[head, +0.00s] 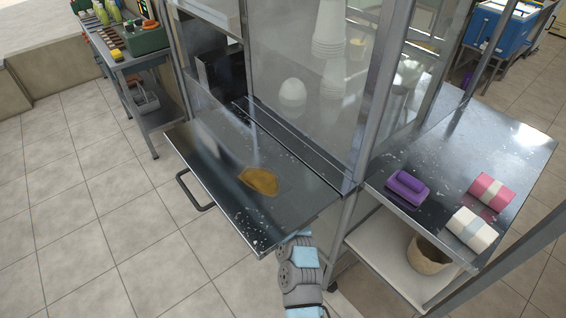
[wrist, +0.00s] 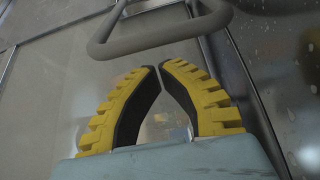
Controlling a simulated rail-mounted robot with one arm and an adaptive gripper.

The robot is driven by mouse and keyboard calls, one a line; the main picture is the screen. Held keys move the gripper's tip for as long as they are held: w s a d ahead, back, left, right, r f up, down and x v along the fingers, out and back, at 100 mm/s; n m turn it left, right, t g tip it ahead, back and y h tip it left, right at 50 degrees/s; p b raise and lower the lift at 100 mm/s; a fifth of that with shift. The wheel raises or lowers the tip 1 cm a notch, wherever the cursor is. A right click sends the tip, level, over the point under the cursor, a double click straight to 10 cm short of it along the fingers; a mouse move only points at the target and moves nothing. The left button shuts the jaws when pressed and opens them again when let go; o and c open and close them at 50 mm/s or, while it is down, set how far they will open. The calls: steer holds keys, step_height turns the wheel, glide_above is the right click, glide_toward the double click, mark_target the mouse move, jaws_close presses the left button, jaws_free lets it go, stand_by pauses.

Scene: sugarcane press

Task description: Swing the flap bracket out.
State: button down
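The flap (head: 215,185) is a metal shelf at the front of the glass-sided press cabinet. It stands folded out and roughly level, with a dark handle (head: 190,190) on its outer edge and a yellow-brown patch on top. In the wrist view a grey rounded loop bar (wrist: 160,38) crosses the top; I cannot tell if it is the flap bracket or the handle. My gripper (wrist: 161,66) has yellow and black fingers, tips nearly together, with nothing between them. The tips are just short of the bar in the picture. In the head view my gripper is hidden behind the flap's near edge.
A metal side table (head: 455,165) at right holds a purple item (head: 407,187) and pink and white rolls, with a basket (head: 428,255) on its lower shelf. A small table (head: 135,60) stands at far left. The tiled floor left of the flap is clear.

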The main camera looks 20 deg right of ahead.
steer(key=shift+s+a, duration=0.1)
steer(key=shift+a, duration=0.45)
steer(key=shift+a+r+m+h+p, duration=0.15)
steer(key=shift+m+h+p, duration=0.15)
steer(key=shift+p, duration=0.85)
steer(key=shift+a+p, duration=0.3)
steer(key=shift+p, duration=0.05)
